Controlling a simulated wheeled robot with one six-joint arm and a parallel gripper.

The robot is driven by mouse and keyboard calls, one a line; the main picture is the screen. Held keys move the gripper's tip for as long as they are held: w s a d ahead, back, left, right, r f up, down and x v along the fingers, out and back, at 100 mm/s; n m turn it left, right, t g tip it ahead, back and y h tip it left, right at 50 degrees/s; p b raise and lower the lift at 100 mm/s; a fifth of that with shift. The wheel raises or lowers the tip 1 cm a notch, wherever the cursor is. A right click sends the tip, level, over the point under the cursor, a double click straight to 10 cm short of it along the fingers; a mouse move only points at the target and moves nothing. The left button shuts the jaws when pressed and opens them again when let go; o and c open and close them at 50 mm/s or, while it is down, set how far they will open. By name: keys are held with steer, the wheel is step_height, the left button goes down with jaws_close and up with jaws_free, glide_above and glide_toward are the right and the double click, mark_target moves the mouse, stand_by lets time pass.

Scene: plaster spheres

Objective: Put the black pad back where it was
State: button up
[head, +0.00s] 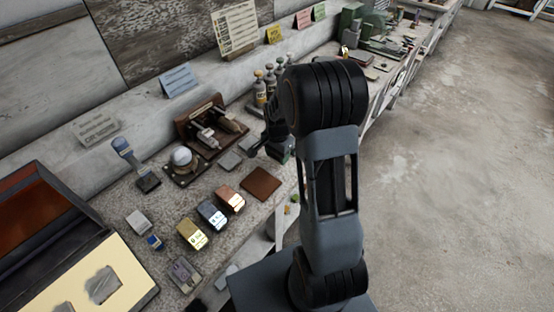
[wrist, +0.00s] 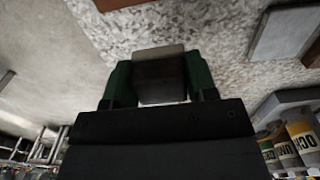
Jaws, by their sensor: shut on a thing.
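My gripper (wrist: 160,84) shows in the wrist view with a green finger on each side. It is shut on a dark block-like thing, which I take to be the black pad (wrist: 161,72); a lighter grey-brown strip shows along its far edge. In the head view my gripper (head: 281,150) is over the bench near its front edge, right of the grey pads, partly hidden behind my arm. The held pad cannot be made out clearly there. Whether it touches the bench is unclear.
Two grey pads (head: 230,160) and a brown pad (head: 260,184) lie on the speckled bench. Several bottles (head: 270,83) stand behind my gripper. Left are a wooden stand (head: 211,128), a white sphere (head: 181,157) and metal blocks (head: 212,215). An open case (head: 140,282) is front left.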

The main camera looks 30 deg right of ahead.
mark_target(277, 166)
steer(key=f, duration=0.3)
steer(key=shift+w+d+f, duration=0.15)
steer(key=shift+w, duration=0.15)
steer(key=shift+f, duration=0.3)
steer(key=shift+f, duration=0.2)
steer(key=o, duration=0.8)
steer(key=shift+o, duration=0.2)
steer(key=shift+r, duration=0.1)
